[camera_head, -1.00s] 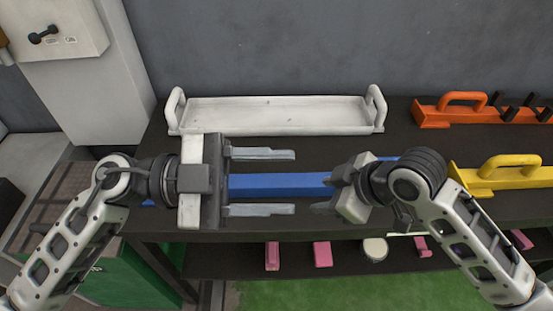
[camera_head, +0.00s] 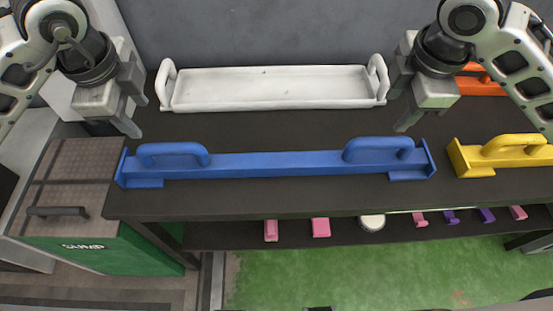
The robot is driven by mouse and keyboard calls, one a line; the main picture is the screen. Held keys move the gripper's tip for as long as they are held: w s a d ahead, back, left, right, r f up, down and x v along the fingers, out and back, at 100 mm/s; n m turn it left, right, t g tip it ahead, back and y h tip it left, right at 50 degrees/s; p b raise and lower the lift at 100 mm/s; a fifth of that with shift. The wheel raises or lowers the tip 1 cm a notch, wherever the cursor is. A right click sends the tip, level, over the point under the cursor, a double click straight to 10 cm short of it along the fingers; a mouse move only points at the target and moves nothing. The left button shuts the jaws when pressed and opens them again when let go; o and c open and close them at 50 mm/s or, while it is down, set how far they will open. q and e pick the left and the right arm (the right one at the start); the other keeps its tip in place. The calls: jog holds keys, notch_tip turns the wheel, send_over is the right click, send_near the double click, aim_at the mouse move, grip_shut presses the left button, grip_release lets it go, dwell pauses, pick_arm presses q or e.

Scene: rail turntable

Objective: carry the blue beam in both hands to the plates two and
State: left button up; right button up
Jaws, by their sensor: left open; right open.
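The blue beam (camera_head: 275,164) lies along the front of the dark bench, with an upright loop handle near each end. Its left handle (camera_head: 173,149) and right handle (camera_head: 378,143) are both free. My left gripper (camera_head: 128,125) is open and empty, above and behind the beam's left end, fingers pointing down. My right gripper (camera_head: 406,122) is open and empty, above and behind the beam's right end. Neither gripper touches the beam. I see no plates that I can identify by number.
A white tray (camera_head: 275,107) with two handles stands behind the beam. A yellow handled piece (camera_head: 505,153) lies close to the beam's right end, and an orange one (camera_head: 482,84) is behind it. Small pink blocks (camera_head: 320,227) sit on the lower shelf. A green cabinet (camera_head: 140,250) stands at left.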

aim_at(165, 146)
pick_arm(q)
jog(key=w+f, duration=0.1)
jog(key=f, duration=0.4)
jog(key=w+f, duration=0.1)
jog(key=f, duration=0.4)
jog(key=w+f, duration=0.1)
jog(key=f, duration=0.4)
pick_arm(e)
jog(key=w+f, duration=0.1)
jog(key=f, duration=0.4)
jog(key=w+f, duration=0.1)
jog(key=f, duration=0.4)
jog(key=w+f, duration=0.1)
jog(key=f, duration=0.4)
pick_arm(q)
grip_shut()
pick_arm(e)
jog(key=shift+r, duration=0.1)
grip_shut()
pick_arm(q)
jog(key=shift+r, duration=0.1)
